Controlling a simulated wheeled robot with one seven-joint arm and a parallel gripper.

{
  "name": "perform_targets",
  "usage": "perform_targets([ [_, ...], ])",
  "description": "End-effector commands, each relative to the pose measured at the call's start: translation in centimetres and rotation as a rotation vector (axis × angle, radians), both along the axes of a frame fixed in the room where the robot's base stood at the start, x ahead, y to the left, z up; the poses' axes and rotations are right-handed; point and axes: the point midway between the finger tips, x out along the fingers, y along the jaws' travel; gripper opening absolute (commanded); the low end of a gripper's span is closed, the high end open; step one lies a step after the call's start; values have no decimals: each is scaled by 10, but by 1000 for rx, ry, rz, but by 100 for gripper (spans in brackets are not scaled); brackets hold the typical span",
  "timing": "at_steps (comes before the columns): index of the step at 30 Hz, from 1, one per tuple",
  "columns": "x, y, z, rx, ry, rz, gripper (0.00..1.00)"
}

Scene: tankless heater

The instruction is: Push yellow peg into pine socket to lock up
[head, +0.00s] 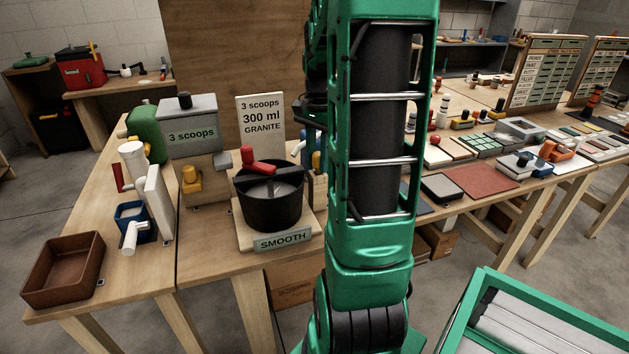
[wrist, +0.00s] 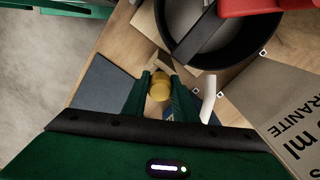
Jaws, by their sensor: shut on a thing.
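In the wrist view, the yellow peg (wrist: 159,91) is a short rounded cylinder between the two green fingers of my gripper (wrist: 161,79), which is shut on it. A light wooden block (wrist: 163,62), perhaps the pine socket, lies just beyond the fingertips. I cannot tell whether the peg is inside it; the hole is hidden. In the head view, a small yellow piece (head: 316,160), likely the peg, shows beside my arm, which hides most of this area.
A black pot (head: 272,206) with a red-handled bar stands close left on a wooden base. A GRANITE sign (head: 262,124) stands behind it. In the wrist view, a white cylinder (wrist: 208,97) is right of the fingers and a dark grey plate (wrist: 103,85) left.

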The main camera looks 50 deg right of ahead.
Motion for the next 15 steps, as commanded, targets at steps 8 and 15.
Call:
perform_targets([
  [8, 0, 0, -3, 0, 0, 0, 0],
  [15, 0, 0, -5, 0, 0, 0, 0],
])
